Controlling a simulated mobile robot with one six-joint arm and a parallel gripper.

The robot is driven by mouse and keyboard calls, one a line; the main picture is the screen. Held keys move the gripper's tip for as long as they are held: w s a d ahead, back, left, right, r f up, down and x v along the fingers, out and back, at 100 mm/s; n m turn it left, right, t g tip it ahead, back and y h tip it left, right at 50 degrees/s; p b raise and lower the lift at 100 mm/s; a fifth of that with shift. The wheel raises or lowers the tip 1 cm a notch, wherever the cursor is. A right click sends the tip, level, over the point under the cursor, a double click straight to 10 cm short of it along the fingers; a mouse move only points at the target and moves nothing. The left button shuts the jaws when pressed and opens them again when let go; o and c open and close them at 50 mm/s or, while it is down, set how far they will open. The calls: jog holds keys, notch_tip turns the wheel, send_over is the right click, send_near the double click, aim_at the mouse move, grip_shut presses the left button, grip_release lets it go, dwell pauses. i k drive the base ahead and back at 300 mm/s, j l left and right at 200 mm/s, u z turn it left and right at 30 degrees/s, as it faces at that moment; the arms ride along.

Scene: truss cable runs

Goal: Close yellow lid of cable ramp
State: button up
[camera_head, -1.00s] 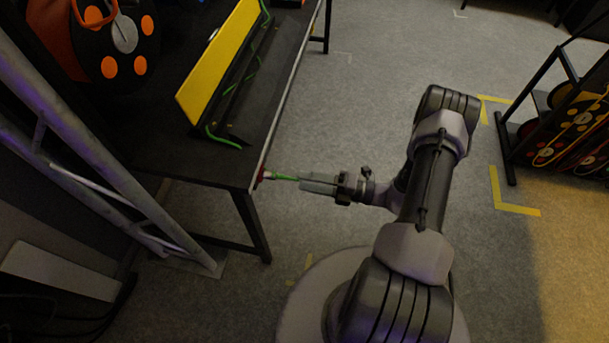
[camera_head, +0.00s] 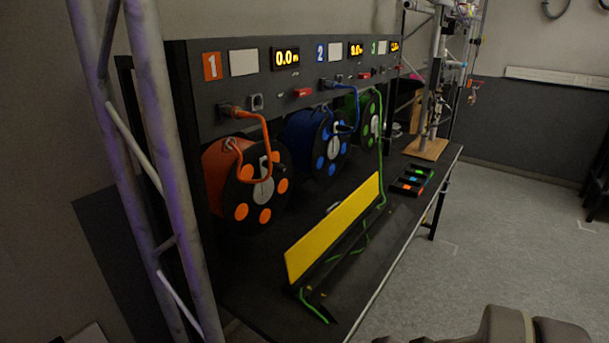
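The cable ramp's yellow lid (camera_head: 335,228) stands raised, tilted up along the back of the ramp on the black table. The ramp's dark base (camera_head: 350,262) lies in front of the lid, with a green cable (camera_head: 314,305) running along it and out at the near end. At the far end the green cable rises to the green reel (camera_head: 370,122). My gripper is outside the current view; only part of my arm shows at the bottom right edge.
An orange reel (camera_head: 248,190) and a blue reel (camera_head: 318,140) stand behind the ramp under a numbered panel (camera_head: 240,85). A small tray (camera_head: 411,180) sits at the table's far end. A truss (camera_head: 150,150) stands at left. The floor (camera_head: 480,210) at right is clear.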

aim_at(306, 250)
jog(key=i+l, duration=0.2)
jog(key=i, duration=0.2)
jog(key=i+l, duration=0.15)
jog(key=i, duration=0.2)
jog(key=i+l+z, duration=0.1)
jog(key=i, duration=0.3)
jog(key=l, duration=0.1)
